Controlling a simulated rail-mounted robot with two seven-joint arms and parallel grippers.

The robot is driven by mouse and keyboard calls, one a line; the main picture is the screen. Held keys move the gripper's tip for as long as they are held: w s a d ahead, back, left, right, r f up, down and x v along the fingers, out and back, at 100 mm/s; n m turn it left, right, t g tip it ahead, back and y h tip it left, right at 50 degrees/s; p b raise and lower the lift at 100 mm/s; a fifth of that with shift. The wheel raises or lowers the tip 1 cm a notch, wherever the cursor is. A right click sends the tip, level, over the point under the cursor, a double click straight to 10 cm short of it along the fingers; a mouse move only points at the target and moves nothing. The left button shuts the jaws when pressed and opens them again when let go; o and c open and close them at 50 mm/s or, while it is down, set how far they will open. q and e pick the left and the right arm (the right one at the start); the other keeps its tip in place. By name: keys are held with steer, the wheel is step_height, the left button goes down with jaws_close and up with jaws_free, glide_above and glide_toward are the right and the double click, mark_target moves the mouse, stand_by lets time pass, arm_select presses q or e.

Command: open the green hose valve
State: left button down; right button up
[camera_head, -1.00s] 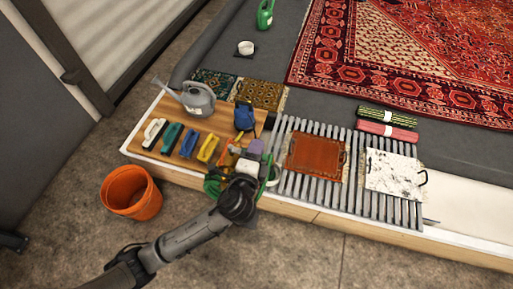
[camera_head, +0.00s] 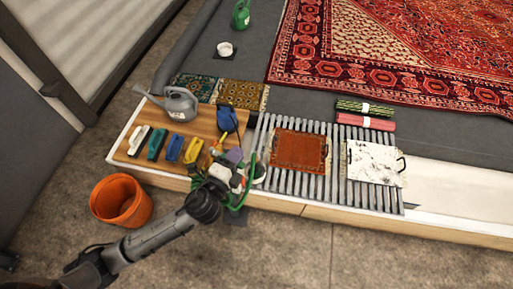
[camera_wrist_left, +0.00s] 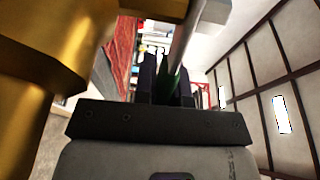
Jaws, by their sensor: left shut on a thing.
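My left gripper (camera_wrist_left: 167,76) is shut on a dark green piece, the green valve handle (camera_wrist_left: 168,84), which shows as a narrow strip between the two dark fingers in the left wrist view. A large brass-coloured body (camera_wrist_left: 60,45) fills the left of that view, and a grey rod crosses above the fingers. In the head view my left wrist hides most of the gripper and the valve at the front edge of the wooden board. A green hose (camera_head: 250,172) loops just right of the wrist. My right gripper is not in view.
Several brushes (camera_head: 174,148), a grey watering can (camera_head: 176,104) and a blue item (camera_head: 228,119) stand on the board (camera_head: 207,117). An orange bucket (camera_head: 120,201) stands on the floor left of my arm. Slats (camera_head: 335,186) with brown and white pieces lie to the right.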

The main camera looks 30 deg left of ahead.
arm_select(q)
steer(key=shift+s+d+f+m+h, duration=0.1)
steer(key=shift+s+m+h, duration=0.4)
steer(key=shift+m+h, duration=0.5)
steer(key=c, duration=1.2)
jaws_free()
steer(key=shift+p, duration=0.3)
steer(key=s, duration=0.4)
steer(key=s+a, duration=0.1)
steer(key=s, duration=0.4)
steer(key=s+a, duration=0.1)
steer(key=s, duration=0.3)
steer(key=shift+s+a+p, duration=0.1)
steer(key=shift+s+p, duration=0.2)
steer(key=shift+p, duration=0.05)
